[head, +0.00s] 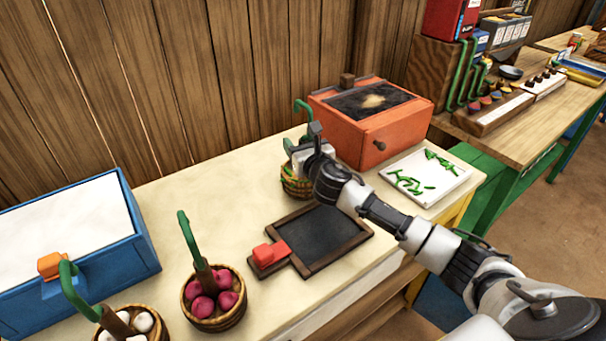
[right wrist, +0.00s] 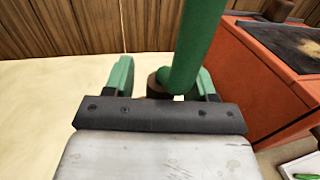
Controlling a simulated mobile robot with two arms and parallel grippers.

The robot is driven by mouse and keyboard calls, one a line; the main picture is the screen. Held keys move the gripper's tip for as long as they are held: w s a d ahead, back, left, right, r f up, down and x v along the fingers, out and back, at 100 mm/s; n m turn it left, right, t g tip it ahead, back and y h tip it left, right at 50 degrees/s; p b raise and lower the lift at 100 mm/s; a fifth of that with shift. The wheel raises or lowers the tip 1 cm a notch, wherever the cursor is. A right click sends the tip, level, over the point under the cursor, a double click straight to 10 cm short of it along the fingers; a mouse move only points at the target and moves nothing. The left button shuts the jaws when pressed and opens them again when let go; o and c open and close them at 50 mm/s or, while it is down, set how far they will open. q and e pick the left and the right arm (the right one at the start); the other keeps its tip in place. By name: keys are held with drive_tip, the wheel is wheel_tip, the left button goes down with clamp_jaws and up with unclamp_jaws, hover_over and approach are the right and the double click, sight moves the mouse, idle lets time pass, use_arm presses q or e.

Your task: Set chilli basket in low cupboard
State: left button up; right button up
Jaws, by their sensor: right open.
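A woven basket (head: 294,186) with a green hooked handle (head: 303,108) stands on the counter in front of the orange box. Its contents are hidden behind my gripper, so I cannot tell whether it holds chillies. My right gripper (head: 306,150) is at the handle, above the basket. In the right wrist view the green handle (right wrist: 196,45) rises between the open fingers (right wrist: 163,82); I cannot tell whether they touch it. Green chillies (head: 424,180) show on a white board at the right. I cannot make out a low cupboard for certain. My left gripper is not in view.
An orange box (head: 372,138) with a knob stands right behind the basket. A dark framed board (head: 320,238) with a red block (head: 268,254) lies in front. Baskets of red onions (head: 214,298) and white bulbs (head: 140,322) and a blue chest (head: 136,238) stand left.

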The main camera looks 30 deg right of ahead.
clamp_jaws()
idle(0.3)
drive_tip(key=shift+r, duration=0.2)
